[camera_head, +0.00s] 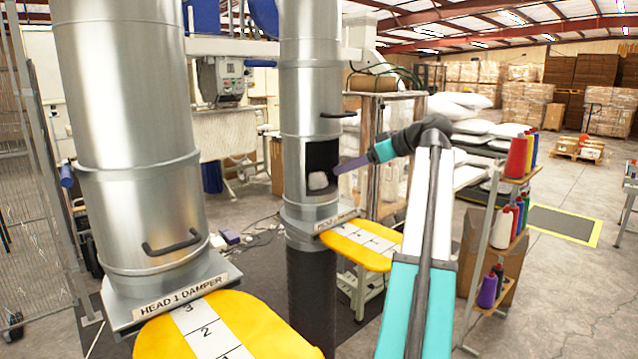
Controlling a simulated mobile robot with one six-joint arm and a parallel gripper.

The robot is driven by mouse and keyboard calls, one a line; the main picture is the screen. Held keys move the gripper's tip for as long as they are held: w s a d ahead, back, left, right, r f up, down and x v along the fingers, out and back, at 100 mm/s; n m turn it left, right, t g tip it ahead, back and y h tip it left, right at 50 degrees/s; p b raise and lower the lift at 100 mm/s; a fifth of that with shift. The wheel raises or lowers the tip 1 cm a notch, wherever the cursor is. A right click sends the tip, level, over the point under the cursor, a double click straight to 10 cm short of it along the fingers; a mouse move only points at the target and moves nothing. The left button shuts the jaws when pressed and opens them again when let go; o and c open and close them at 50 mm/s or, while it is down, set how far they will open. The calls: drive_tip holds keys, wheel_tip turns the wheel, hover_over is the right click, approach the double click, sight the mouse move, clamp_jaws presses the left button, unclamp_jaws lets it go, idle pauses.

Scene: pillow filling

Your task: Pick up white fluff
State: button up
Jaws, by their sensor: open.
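White fluff (318,181) sits low inside the dark square opening of the farther metal cylinder (308,105). It shows as a small pale lump near the bottom of the opening. My gripper (338,169) is at the right edge of this opening, just right of the fluff and slightly above it. It is open, small in view, and points left into the opening. No contact with the fluff shows. The back of the opening is in dark shadow.
A larger metal cylinder (130,130) stands at the near left, with a yellow damper plate (265,335) below. Another yellow plate (350,250) juts out under the opening. A spool rack (490,240) stands at the right. White pillows (465,127) are piled behind my arm.

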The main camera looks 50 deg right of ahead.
sight(324, 176)
drive_tip(key=shift+p+x, duration=1.45)
drive_tip(key=shift+x, duration=2.75)
drive_tip(key=shift+w, duration=0.1)
drive_tip(key=shift+p+x, duration=0.8)
drive_tip(key=shift+p, duration=0.15)
drive_tip(key=shift+p+x, duration=0.85)
drive_tip(key=shift+x, duration=0.85)
drive_tip(key=shift+c, duration=0.3)
drive_tip(key=c, duration=1.1)
drive_tip(key=shift+c, duration=0.2)
